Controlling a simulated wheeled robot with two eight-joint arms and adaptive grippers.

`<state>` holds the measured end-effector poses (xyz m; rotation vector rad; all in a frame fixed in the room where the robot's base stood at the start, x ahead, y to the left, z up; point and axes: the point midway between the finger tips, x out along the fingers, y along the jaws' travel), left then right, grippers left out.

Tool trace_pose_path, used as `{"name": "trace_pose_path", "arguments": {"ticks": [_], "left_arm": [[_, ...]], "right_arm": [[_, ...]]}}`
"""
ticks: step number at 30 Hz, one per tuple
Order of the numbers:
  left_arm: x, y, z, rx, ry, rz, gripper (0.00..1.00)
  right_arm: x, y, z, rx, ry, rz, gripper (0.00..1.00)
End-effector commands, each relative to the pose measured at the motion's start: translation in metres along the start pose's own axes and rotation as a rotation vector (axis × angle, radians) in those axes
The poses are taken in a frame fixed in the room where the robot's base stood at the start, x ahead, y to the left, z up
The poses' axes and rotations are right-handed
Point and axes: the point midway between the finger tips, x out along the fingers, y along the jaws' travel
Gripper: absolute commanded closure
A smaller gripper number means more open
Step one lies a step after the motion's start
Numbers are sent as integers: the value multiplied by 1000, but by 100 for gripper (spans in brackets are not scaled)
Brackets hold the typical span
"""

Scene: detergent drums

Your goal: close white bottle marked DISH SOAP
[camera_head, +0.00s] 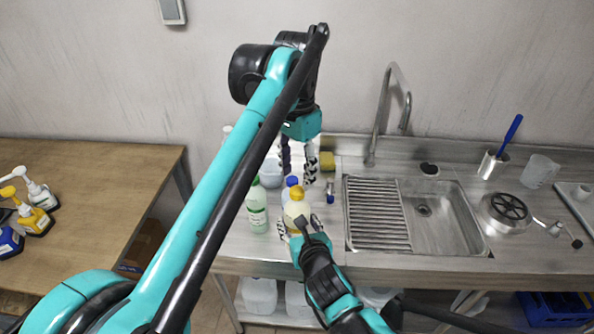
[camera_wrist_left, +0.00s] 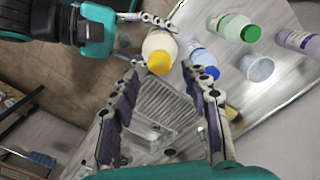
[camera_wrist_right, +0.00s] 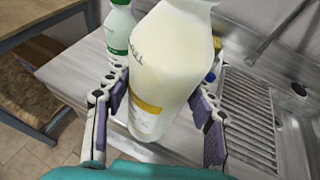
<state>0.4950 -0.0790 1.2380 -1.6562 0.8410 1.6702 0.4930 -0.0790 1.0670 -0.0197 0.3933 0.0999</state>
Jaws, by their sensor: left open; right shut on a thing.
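A creamy white bottle (camera_head: 297,211) with a yellow cap (camera_head: 296,193) is held upright at the counter's front edge. My right gripper (camera_head: 300,226) is shut around its body. In the right wrist view the bottle (camera_wrist_right: 172,65) fills the middle; its lettering is partly seen and I cannot read DISH SOAP on it. My left gripper (camera_head: 298,168) is open and empty, pointing down above and behind the bottle. In the left wrist view the yellow cap (camera_wrist_left: 160,62) lies beyond and between the open fingertips, on the bottle's top. I cannot tell how tightly it sits.
A green-capped bottle (camera_head: 257,208) stands just left of the held bottle, and a blue-capped bottle (camera_head: 290,185) close behind it. The sink (camera_head: 437,212) lies to the right.

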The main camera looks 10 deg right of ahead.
Motion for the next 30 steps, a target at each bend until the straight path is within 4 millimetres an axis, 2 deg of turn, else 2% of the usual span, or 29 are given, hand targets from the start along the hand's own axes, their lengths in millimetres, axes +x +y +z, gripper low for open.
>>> {"name": "trace_pose_path", "arguments": {"ticks": [4,12,15,19,30], "left_arm": [[-6,0,0,-108,0,0,54],[-28,0,0,-534,0,0,54],[-32,0,0,-638,0,0,54],[-35,0,0,-696,0,0,54],[-31,0,0,-698,0,0,54]], "right_arm": [[0,0,1,0,-1,1,100],[0,0,1,0,-1,1,100],[0,0,1,0,-1,1,100],[0,0,1,0,-1,1,100],[0,0,1,0,-1,1,100]]}}
